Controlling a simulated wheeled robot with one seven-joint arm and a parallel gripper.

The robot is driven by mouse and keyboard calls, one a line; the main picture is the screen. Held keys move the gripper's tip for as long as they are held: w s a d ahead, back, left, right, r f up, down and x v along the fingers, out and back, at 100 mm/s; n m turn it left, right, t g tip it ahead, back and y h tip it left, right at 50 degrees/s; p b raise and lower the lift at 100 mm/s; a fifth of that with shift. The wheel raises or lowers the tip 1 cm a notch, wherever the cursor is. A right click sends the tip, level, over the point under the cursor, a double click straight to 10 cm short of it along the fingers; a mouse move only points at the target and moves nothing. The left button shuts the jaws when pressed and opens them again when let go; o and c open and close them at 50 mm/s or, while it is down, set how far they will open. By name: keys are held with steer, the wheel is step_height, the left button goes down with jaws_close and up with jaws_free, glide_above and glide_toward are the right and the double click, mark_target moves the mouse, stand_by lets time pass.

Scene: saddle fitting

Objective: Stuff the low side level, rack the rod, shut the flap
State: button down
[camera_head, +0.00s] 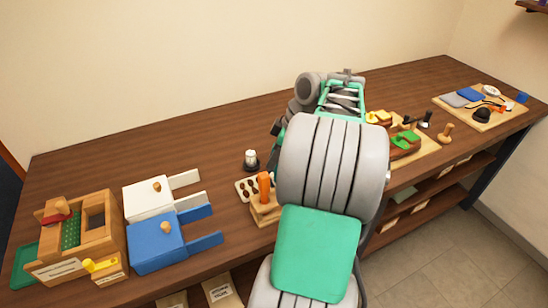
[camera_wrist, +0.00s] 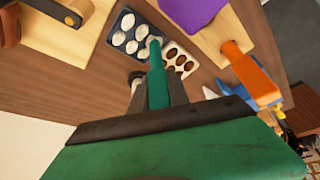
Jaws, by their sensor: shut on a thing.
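In the wrist view my gripper (camera_wrist: 158,92) is shut on a teal rod (camera_wrist: 157,72) with a pale grey tip. The tip overlaps the gap between a dark blue tray (camera_wrist: 144,55) of white tufts and a pale tray (camera_wrist: 193,52) of brown tufts; I cannot tell whether it touches either. In the head view my arm hides the gripper and rod. The pale tray also shows there (camera_head: 241,183), left of my arm. I cannot make out the saddle or its flap for certain.
An orange-handled tool (camera_head: 264,186) stands in a wooden block just left of my arm. White (camera_head: 146,202) and blue (camera_head: 155,243) blocks and a wooden box (camera_head: 97,245) fill the left. Boards with items lie right.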

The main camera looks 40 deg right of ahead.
steer(key=shift+f, duration=0.1)
steer(key=shift+r+p, duration=3.1)
steer(key=shift+r, duration=0.45)
